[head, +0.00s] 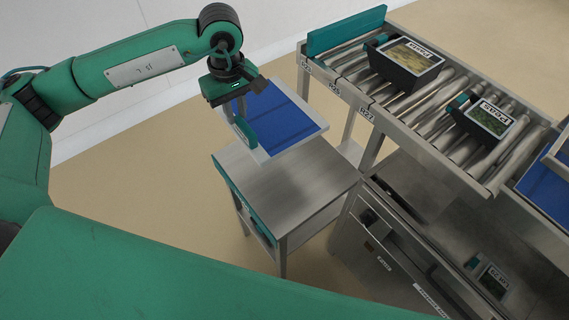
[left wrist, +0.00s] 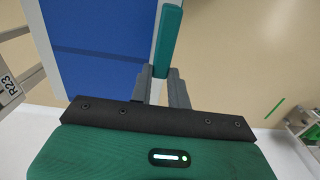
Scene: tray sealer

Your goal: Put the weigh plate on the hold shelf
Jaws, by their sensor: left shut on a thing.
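The weigh plate (head: 281,122) is a flat blue panel with a pale rim and a teal bar on its near-left edge. My left gripper (head: 238,100) is shut on that edge by the teal bar. In the left wrist view, the fingers (left wrist: 163,88) sit on either side of the rim below the bar, and the blue surface (left wrist: 100,45) spreads to the left. In the head view the plate overlaps the far end of a small steel stand (head: 290,190), probably the hold shelf. The gap between them cannot be judged. My right gripper is not in view.
A roller conveyor (head: 415,115) stands to the right with two dark labelled trays, one far (head: 405,62) and one nearer (head: 485,118). A steel cabinet (head: 400,235) is below it. Another blue panel (head: 545,185) shows at the right edge. The stand's near top is bare.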

